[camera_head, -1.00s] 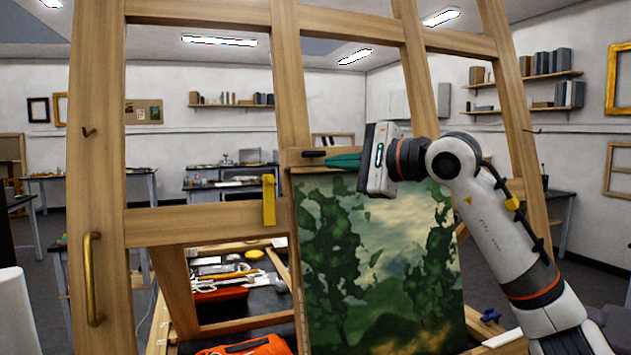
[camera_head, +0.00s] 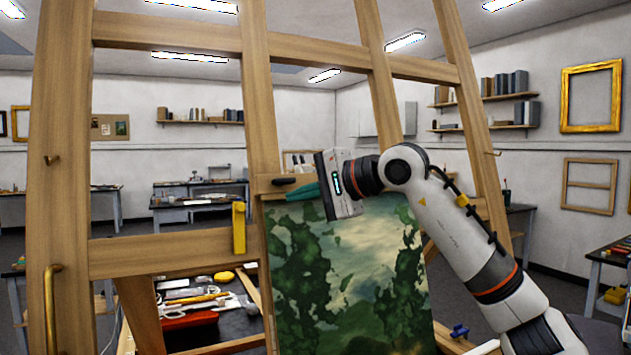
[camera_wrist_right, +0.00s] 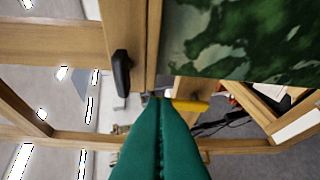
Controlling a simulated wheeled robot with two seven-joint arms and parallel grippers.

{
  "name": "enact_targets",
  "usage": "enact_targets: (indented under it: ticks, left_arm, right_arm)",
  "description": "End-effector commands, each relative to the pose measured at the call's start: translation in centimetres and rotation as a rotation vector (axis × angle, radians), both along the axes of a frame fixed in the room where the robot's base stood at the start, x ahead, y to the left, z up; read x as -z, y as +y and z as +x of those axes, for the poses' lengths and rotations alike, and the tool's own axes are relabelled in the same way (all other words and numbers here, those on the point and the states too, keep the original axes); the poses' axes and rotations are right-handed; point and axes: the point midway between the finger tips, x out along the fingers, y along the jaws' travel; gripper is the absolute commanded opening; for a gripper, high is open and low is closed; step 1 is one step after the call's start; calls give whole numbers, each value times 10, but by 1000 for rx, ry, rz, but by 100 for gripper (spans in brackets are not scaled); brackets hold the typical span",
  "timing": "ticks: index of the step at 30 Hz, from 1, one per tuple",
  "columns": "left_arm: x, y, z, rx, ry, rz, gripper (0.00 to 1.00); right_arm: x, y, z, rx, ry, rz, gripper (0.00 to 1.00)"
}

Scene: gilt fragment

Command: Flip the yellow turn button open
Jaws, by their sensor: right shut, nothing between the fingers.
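The yellow turn button (camera_head: 239,228) is a small upright bar on the wooden frame, where the crossbar meets the upright post left of the painting. In the right wrist view a yellow bar (camera_wrist_right: 190,105) shows just beyond the fingertips, partly hidden by them. My right gripper (camera_head: 289,196) has teal fingers pressed together with nothing between them. In the head view its tips point left, at the painting's upper left corner, to the right of and above the yellow button. In the wrist view the closed fingers (camera_wrist_right: 158,100) fill the lower middle. My left gripper is not in view.
A black knob (camera_head: 285,181) sits just above the fingertips. The landscape painting (camera_head: 350,285) lies below my right gripper. A brass handle (camera_head: 52,305) is on the left post. Behind the frame, tools and a red box (camera_head: 188,330) lie on a dark surface.

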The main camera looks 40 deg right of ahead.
Motion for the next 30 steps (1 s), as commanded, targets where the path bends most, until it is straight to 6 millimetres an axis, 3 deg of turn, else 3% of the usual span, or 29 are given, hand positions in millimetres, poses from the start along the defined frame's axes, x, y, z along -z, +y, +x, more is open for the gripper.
enact_targets:
  ticks: [6,15,30]
  left_arm:
    - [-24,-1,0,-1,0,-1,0]
    - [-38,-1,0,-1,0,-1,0]
    - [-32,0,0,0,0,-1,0]
  right_arm:
    - [9,18,40,-2,3,0,0]
    - [16,48,52,-1,0,1,0]
    - [20,52,53,6,-2,3,0]
